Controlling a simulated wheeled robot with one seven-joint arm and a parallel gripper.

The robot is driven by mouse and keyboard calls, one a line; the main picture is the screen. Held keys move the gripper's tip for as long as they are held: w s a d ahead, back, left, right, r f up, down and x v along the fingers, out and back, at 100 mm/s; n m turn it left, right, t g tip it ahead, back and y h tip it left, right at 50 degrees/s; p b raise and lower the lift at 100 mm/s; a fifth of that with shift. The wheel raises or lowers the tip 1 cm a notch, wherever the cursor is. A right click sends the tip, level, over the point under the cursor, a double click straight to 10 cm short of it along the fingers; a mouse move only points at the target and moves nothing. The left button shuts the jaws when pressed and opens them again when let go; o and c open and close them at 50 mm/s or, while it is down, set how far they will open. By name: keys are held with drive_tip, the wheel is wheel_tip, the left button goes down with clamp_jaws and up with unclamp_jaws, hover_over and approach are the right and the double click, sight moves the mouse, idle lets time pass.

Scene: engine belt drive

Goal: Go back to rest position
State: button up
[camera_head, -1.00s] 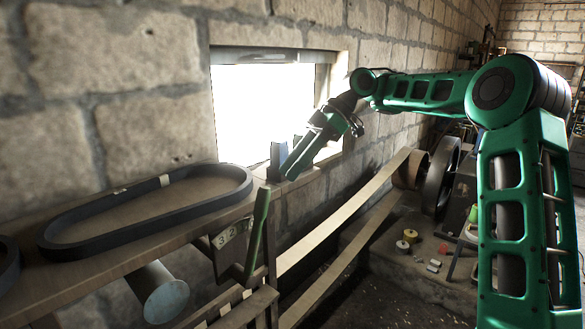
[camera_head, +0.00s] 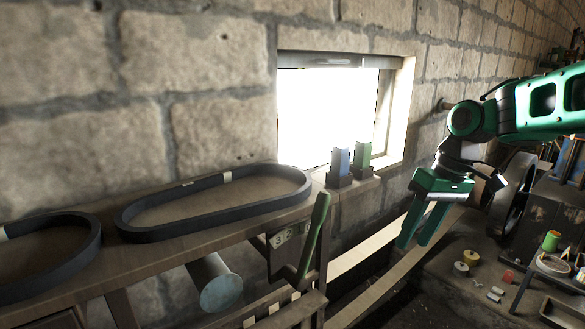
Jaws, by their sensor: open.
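My gripper (camera_head: 411,246) is at the right of the head view, in front of the wall and over the light flat belt (camera_head: 379,247). It points down and a little to the left. Its two green fingers are apart, and nothing shows between them. My green arm reaches in from the right edge. Most of the arm is out of the picture.
A wooden shelf (camera_head: 210,233) at the left bears dark oval belts (camera_head: 215,205). A lever with a green handle (camera_head: 314,232) stands upright at its right end. Blue and green blocks (camera_head: 341,160) sit by the window.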

drive_tip(key=s+d+f+m+h, duration=0.1)
drive_tip(key=s+d+f+m, duration=0.1)
drive_tip(key=s, duration=0.6)
drive_tip(key=s+d+f+m, duration=0.3)
drive_tip(key=s+d+m, duration=0.2)
drive_tip(key=s+d, duration=0.2)
drive_tip(key=s+d+f+m+h, duration=0.1)
drive_tip(key=s+d+f+m, duration=0.2)
drive_tip(key=s, duration=0.7)
drive_tip(key=shift+d+m+h, duration=0.3)
drive_tip(key=shift+d, duration=0.8)
